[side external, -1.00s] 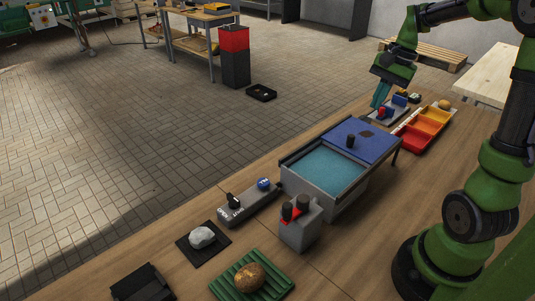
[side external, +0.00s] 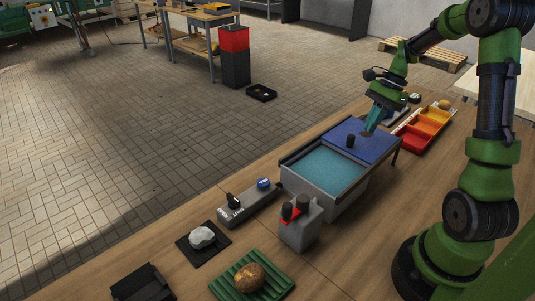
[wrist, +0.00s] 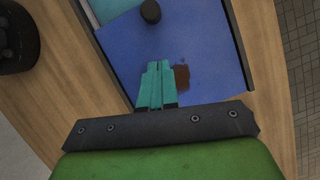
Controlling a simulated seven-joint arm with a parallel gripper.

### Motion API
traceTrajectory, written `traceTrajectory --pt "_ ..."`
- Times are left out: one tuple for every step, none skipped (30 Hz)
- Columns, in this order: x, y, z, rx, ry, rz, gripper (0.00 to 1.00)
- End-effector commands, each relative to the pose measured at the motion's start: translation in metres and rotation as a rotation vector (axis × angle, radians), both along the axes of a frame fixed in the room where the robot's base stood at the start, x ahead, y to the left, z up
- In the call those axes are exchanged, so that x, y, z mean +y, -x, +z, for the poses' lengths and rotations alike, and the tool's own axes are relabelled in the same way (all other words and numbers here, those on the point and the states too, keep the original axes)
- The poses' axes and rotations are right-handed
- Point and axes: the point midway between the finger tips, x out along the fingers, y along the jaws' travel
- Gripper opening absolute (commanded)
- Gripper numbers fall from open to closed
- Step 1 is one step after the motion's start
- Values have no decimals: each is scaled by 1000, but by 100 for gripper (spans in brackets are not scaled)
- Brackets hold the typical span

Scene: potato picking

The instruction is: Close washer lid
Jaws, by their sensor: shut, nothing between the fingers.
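The washer (side external: 322,201) is a grey box on the wooden table with teal water (side external: 328,170) showing in its open near part. Its blue sliding lid (side external: 373,149) lies over the far part, with a black knob (side external: 350,141) near its front edge and a brown stain. My gripper (side external: 369,129) is over the far part of the lid, on the far side of the knob. In the wrist view my teal fingers (wrist: 158,68) are together and empty, pointing toward the knob (wrist: 150,11) above the lid (wrist: 195,50). I cannot tell whether the fingertips touch the lid.
Red and orange trays (side external: 419,132) stand beyond the washer at right. A grey block with black knobs (side external: 300,224), a switch box (side external: 248,203), a white lump on a black mat (side external: 202,237) and a potato (side external: 249,278) on a green ribbed tray (side external: 275,287) are nearer.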

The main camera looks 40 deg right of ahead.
Motion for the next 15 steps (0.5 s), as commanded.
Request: traceTrajectory --pt "10 -3 2 -3 1 4 0" --pt "15 -4 3 -4 1 4 0" --pt "20 -6 3 -4 1 4 0" --pt "23 -7 3 -4 1 4 0" --pt "26 -8 3 -4 1 4 0" --pt "30 -8 3 -3 1 2 0" --pt "32 -9 3 -3 1 2 0" --pt "33 -10 3 -3 2 2 0" --pt "35 -10 3 -3 2 2 0" --pt "36 -10 3 -4 2 2 0" --pt "37 -10 3 -3 2 2 0" --pt "37 -10 3 -3 2 2 0" --pt "37 -10 3 -2 2 1 0" --pt "37 -10 3 -2 2 1 0" --pt "37 -10 3 -2 2 1 0"
